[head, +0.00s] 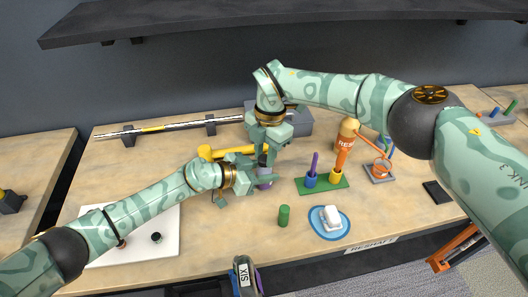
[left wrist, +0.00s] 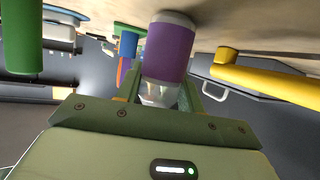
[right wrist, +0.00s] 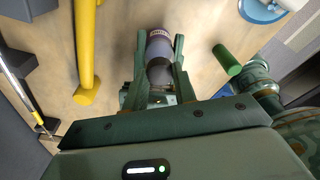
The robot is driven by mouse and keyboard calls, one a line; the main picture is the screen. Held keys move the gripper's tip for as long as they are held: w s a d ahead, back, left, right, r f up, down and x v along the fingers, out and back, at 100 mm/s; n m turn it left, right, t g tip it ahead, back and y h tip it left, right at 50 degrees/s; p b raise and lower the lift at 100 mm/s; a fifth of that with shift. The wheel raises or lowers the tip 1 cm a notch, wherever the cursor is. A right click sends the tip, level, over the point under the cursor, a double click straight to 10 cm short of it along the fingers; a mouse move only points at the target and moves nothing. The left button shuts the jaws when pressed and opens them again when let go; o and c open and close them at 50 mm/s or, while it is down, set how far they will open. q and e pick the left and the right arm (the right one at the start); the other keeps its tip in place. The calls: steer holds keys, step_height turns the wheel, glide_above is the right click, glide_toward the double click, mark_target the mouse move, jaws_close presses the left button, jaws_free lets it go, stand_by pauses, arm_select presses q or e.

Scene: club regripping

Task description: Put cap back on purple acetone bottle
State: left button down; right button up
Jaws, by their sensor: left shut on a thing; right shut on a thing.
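The purple bottle (head: 264,183) stands near the table's middle, largely covered by both grippers in the head view. Its purple band and clear part show in the left wrist view (left wrist: 170,50). My left gripper (head: 262,176) reaches in from the left and is shut on the bottle. My right gripper (head: 267,148) comes from above and is shut; in the right wrist view its fingers lie along both sides of the bottle (right wrist: 159,48). A small black piece (head: 156,237) on the white mat may be the cap.
The white mat (head: 150,255) lies at the left front. A yellow tool (head: 205,151) is behind my left gripper. A green cylinder (head: 284,215), a blue dish (head: 343,231) and a green stand (head: 307,189) are to the right. A shaft (head: 165,127) lies at the back.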

steer(key=m, duration=0.5)
steer(key=shift+d+t, duration=0.1)
steer(key=shift+t, duration=0.2)
steer(key=m, duration=0.6)
steer(key=shift+t, duration=0.3)
steer(key=o, duration=0.9)
steer(key=shift+o, duration=0.2)
steer(key=shift+s, duration=0.1)
